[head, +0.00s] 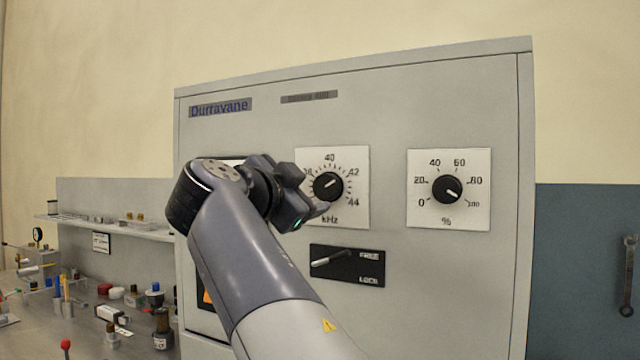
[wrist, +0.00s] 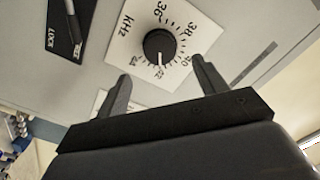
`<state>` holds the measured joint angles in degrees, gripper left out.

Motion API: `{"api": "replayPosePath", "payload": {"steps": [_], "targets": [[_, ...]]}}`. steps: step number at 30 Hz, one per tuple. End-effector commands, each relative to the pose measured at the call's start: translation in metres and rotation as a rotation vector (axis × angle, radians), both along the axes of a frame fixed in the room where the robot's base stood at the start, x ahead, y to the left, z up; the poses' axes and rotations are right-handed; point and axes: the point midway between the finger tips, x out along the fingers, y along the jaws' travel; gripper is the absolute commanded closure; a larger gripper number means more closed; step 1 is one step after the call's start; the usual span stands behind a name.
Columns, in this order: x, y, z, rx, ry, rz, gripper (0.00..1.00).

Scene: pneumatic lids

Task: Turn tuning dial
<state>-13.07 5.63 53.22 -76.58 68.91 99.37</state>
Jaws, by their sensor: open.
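The kHz dial (head: 327,186) is a round black knob on a white square plate with a printed scale, on the front of a grey cabinet. Its white pointer line aims up and to the right, near the 42 side of the scale. In the wrist view the kHz dial (wrist: 159,46) lies ahead of my gripper (wrist: 162,80), roughly between the two fingers and beyond their tips. My gripper (head: 312,196) is open and empty, close to the lower left of the dial; I see no contact.
A second dial marked % (head: 446,189) is to the right. A lever switch marked FREE and LOCK (head: 346,266) sits below the kHz dial. My arm hides part of a dark panel at left. A cluttered bench (head: 90,325) stands left, and a wrench (head: 629,275) hangs right.

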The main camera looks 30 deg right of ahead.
Motion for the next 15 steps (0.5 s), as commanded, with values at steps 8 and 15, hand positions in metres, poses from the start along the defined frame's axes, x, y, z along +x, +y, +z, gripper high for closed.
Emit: {"api": "replayPosePath", "payload": {"steps": [8,15], "targets": [[0.03,-0.04,0.003,-0.001,0.004,-0.004,0.33],[0.046,-0.06,0.001,0.0,0.002,-0.001,0.33]]}}
